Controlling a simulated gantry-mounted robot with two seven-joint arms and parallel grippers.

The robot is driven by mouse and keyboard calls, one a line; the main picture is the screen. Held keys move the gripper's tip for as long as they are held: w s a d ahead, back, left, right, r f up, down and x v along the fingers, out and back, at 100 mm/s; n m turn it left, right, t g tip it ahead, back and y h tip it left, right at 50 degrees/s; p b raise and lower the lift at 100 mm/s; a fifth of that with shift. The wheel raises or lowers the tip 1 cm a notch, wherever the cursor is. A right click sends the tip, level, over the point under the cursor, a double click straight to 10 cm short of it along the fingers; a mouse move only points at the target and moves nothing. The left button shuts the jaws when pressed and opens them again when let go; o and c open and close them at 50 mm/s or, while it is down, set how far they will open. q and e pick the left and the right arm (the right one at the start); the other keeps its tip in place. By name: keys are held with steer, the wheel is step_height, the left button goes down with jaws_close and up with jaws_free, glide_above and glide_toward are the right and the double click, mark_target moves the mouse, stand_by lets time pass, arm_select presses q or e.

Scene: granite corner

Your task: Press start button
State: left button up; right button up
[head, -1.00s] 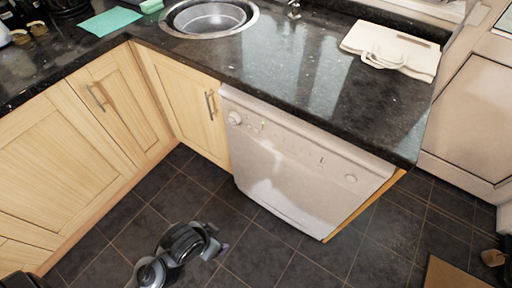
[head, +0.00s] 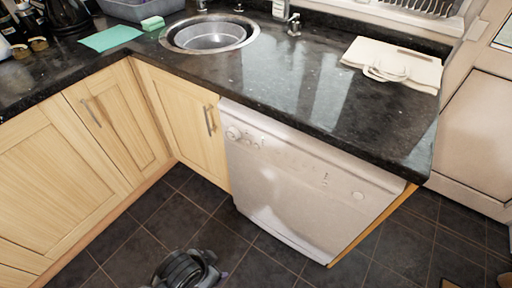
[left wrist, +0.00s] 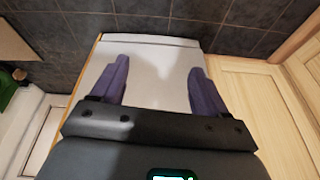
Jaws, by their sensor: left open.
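A white dishwasher (head: 290,195) stands under the counter in the head view. Its top panel has a round dial (head: 233,133) with small controls beside it at the left, and a round button (head: 358,196) at the right end. I cannot read which one is the start button. My left gripper (left wrist: 159,64) has its two purple fingers spread wide and empty in the left wrist view, with the white dishwasher front (left wrist: 150,75) beyond them. In the head view its arm shows low at the bottom edge, in front of and apart from the dishwasher. My right gripper is not in view.
The dark granite counter (head: 300,90) overhangs the dishwasher. Wooden cabinets (head: 180,115) with metal handles stand to the left. A round sink (head: 180,42), a green cloth (head: 110,39) and a cream folded item (head: 395,62) are on top. The dark tiled floor (head: 130,240) in front is clear.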

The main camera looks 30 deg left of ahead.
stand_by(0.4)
arm_select(q)
jaws_close()
stand_by(1.6)
